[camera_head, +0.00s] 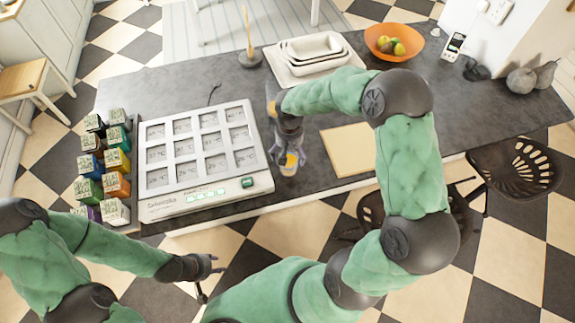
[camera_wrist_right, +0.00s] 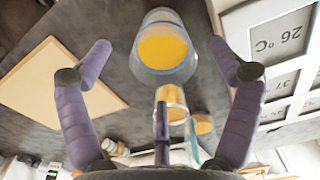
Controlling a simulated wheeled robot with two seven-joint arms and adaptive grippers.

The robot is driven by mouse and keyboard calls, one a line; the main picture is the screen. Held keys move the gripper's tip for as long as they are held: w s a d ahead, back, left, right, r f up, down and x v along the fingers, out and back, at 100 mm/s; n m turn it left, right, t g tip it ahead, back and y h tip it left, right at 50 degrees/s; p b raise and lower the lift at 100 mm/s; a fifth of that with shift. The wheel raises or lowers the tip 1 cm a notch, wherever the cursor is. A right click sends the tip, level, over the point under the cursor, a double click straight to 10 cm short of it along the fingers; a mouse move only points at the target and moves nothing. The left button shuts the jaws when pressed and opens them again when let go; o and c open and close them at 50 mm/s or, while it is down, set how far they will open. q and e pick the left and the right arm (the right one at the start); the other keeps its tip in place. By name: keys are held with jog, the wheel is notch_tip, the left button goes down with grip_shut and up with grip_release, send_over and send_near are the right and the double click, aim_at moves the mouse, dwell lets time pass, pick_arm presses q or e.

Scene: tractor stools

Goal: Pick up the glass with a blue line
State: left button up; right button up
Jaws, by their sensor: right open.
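A clear glass with orange contents and a blue line around it (camera_wrist_right: 163,48) stands between the spread fingers of my right gripper (camera_wrist_right: 159,60) in the right wrist view. Space shows on both sides of it. In the head view a glass with orange contents (camera_head: 290,164) shows at my right gripper (camera_head: 288,150), partly covered by it. A second glass with orange contents (camera_wrist_right: 172,102) is behind the gripper's middle in the wrist view, partly hidden. My left gripper (camera_head: 212,276) has its fingers apart, empty, over the floor in front of the counter.
A white panel of temperature displays (camera_head: 203,150) lies left of my right gripper. A pale board (camera_head: 345,152) lies to its right. Several colored boxes (camera_head: 117,160) stand at the counter's left end. White dishes (camera_head: 315,52) and an orange fruit bowl (camera_head: 394,40) are at the back.

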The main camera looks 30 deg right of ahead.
aim_at(289, 162)
jog(key=shift+w+f, duration=0.15)
jog(key=shift+f, duration=1.4)
jog(key=shift+w+f, duration=0.1)
jog(key=shift+f, duration=1.45)
jog(key=c, duration=1.4)
